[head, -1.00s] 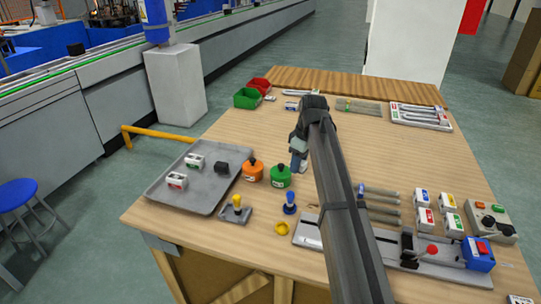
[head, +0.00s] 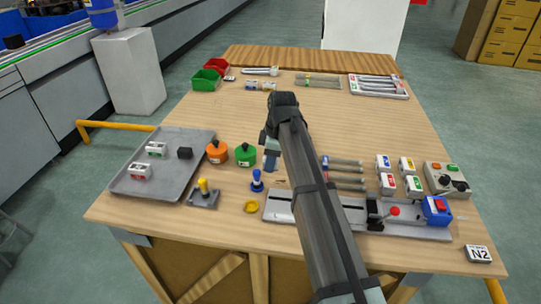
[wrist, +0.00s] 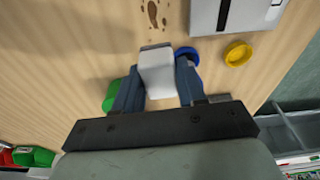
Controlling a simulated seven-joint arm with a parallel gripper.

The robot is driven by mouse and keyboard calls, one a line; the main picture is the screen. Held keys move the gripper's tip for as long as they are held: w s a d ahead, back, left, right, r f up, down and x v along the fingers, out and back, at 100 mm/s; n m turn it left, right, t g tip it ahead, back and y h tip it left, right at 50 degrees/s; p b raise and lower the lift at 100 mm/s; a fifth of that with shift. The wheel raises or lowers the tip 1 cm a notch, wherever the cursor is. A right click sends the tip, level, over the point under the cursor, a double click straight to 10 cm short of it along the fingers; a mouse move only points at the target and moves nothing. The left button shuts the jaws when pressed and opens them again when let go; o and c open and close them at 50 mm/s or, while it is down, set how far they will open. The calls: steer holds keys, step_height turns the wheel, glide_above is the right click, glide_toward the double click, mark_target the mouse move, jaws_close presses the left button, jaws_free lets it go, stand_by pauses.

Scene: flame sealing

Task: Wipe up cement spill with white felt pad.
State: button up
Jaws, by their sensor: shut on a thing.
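The white felt pad (wrist: 157,72) is clamped between the two blue fingers of my gripper (wrist: 157,88) in the wrist view. In the head view my gripper (head: 271,160) is right of the green round pot, and the pad is hidden. The cement spill (wrist: 154,14) shows in the wrist view as brown blotches on the wood, just beyond the pad's outer end. A gap of bare wood shows between pad and spill in the picture. I cannot tell how high the pad is above the table.
The green pot (head: 246,154) and the blue-knobbed stand (head: 257,181) are close to my gripper. A yellow dish (head: 251,207) and a grey rail fixture (head: 278,207) lie nearer the front. Several grey rods (head: 345,175) lie to the right. The table's back middle is mostly clear.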

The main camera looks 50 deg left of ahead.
mark_target(270, 180)
steer(key=shift+f, duration=2)
steer(key=shift+w+d+f, duration=0.2)
steer(key=shift+f, duration=0.3)
steer(key=shift+w+d+f, duration=0.2)
steer(key=shift+f, duration=0.25)
steer(key=shift+c, duration=0.4)
steer(key=shift+w+d, duration=2.2)
steer(key=shift+s+a, duration=2.5)
steer(key=shift+a, duration=0.05)
steer(key=shift+s+a+r, duration=0.15)
steer(key=shift+r, duration=4)
